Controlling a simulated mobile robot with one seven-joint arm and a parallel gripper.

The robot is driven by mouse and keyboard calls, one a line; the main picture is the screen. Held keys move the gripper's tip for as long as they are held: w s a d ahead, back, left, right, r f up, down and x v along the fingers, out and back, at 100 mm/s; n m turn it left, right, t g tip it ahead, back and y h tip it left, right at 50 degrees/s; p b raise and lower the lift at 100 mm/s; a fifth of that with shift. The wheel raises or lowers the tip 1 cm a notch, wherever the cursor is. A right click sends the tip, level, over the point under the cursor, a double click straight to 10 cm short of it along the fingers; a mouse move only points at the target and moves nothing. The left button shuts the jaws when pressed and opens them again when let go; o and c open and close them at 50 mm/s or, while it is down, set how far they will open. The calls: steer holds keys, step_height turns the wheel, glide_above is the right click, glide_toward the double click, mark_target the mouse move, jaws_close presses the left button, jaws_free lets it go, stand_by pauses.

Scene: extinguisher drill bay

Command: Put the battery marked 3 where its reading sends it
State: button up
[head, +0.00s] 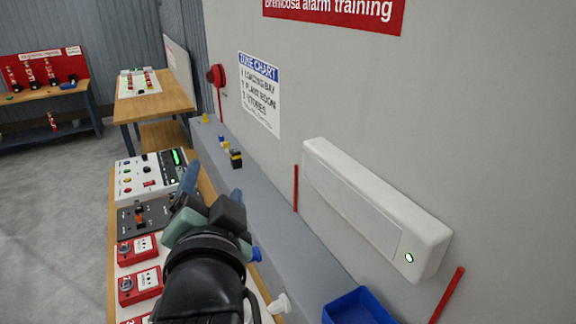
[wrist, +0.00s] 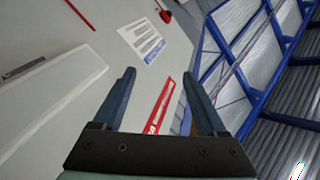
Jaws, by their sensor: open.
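My gripper (head: 213,182) is raised over the right side of the bench, its two blue fingers apart. In the wrist view it is open (wrist: 158,78), with only the wall and its signs beyond the fingers. I cannot make out a battery marked 3. A small black-and-yellow block (head: 236,159) stands on the grey ledge, with smaller blue and yellow items just behind it; no marking is readable. A white panel (head: 133,178) on the bench carries coloured buttons and a lit green display (head: 179,157), whose reading is too small to tell.
A blue bin (head: 329,317) is at the lower right. Red call-point boxes (head: 139,286) line the bench's left side. A white wall unit (head: 370,205) juts out above the grey ledge (head: 290,240). A wall chart (head: 260,95) hangs behind. Open floor (head: 60,190) lies left.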

steer(key=s+d+r+n+t+h, duration=0.1)
steer(key=s+d+r+n+t, duration=0.1)
steer(key=r, duration=0.7)
steer(key=s+d+r+n+t+h, duration=0.1)
steer(key=s+d+r+n+t, duration=0.1)
steer(key=s+d+r+t, duration=0.3)
steer(key=s+d+r+n+t+h, duration=0.2)
steer(key=s+d+r+t, duration=0.2)
steer(key=r, duration=0.8)
steer(key=shift+d+r, duration=0.3)
steer(key=shift+d, duration=0.3)
